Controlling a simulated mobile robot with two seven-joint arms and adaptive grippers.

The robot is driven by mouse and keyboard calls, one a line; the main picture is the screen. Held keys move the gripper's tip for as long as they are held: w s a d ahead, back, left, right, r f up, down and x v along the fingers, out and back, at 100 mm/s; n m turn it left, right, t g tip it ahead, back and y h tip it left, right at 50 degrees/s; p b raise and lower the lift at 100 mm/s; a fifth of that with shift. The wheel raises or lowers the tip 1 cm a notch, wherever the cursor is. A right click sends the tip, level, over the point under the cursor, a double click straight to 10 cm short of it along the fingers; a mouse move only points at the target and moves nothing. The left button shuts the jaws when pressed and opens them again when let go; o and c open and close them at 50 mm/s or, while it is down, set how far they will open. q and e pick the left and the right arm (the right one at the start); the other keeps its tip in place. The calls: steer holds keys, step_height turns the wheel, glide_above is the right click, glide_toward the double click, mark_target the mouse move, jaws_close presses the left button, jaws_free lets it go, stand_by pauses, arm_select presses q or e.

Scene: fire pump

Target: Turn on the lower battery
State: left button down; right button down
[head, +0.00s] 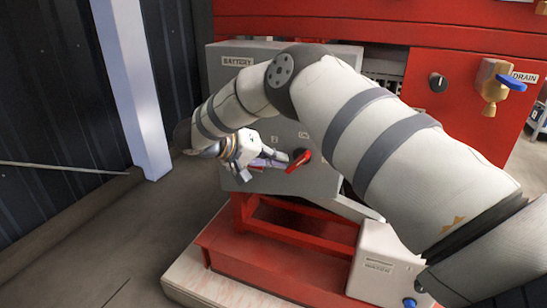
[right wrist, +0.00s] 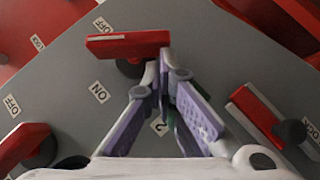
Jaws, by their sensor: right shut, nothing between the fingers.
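The grey battery box (head: 235,80) stands at the centre of the head view. A red switch handle (head: 299,161) on its front shows just right of my right gripper (head: 280,160). In the right wrist view, one red handle (right wrist: 128,45) lies at the fingertips of my right gripper (right wrist: 162,65); touching or not, I cannot tell. A second red handle (right wrist: 22,145) is at the lower left and a third (right wrist: 255,115) at the right. ON, OFF and LOCK labels sit around them. My right gripper is shut and empty. My right arm hides part of the box.
A red panel with a brass drain valve (head: 492,85) and its blue lever stands at the right. A white water box (head: 378,265) is low at the front. A pale post (head: 135,90) rises left of the box. The floor at the left is clear.

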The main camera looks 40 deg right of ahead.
arm_select(q)
steer(key=shift+a, duration=0.45)
arm_select(e)
steer(key=shift+f, duration=0.25)
stand_by(0.5)
